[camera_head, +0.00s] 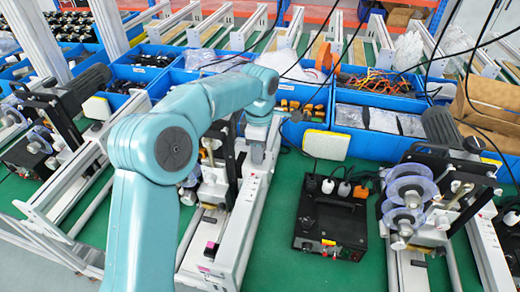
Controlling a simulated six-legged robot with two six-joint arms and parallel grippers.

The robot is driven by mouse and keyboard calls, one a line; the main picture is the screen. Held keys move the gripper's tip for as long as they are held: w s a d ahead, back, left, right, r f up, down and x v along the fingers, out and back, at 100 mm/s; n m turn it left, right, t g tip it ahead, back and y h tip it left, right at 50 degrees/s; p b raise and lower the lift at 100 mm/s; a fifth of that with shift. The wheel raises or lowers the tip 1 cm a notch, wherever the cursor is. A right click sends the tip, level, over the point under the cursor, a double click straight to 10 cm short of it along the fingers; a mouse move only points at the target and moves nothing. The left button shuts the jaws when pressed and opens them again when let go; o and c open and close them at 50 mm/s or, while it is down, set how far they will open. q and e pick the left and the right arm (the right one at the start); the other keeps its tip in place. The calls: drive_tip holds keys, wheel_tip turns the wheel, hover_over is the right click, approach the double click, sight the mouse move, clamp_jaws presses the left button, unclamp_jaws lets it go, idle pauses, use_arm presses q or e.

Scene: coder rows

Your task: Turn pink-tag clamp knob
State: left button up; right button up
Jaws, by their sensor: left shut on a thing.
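The coder with the pink tag (211,249) stands in the middle, partly behind my teal left arm. Its pale metal rail (243,228) runs toward the front. My left gripper (257,140) points down at the far upper part of this coder, at its right side. It is shut on the clamp knob there, which is small and mostly hidden by the gripper, so its turn angle cannot be told. My right gripper is not in view.
A black control box (331,222) with a yellow-white pad (326,144) behind it stands on the green bench to the right. Another coder with clear reels (408,190) is further right. Blue bins (372,125) line the back. Dark cables hang across the upper right.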

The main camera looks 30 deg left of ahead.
use_arm(q)
drive_tip(key=shift+s+f, duration=0.1)
idle(0.3)
drive_tip(key=o, duration=1)
drive_tip(key=shift+a, duration=0.1)
drive_tip(key=shift+o, duration=0.2)
drive_tip(key=shift+r, duration=0.35)
wheel_tip(320, 180, up, 8)
drive_tip(key=shift+f, duration=0.15)
wheel_tip(320, 180, up, 8)
drive_tip(key=p, duration=0.2)
drive_tip(key=shift+p, duration=0.4)
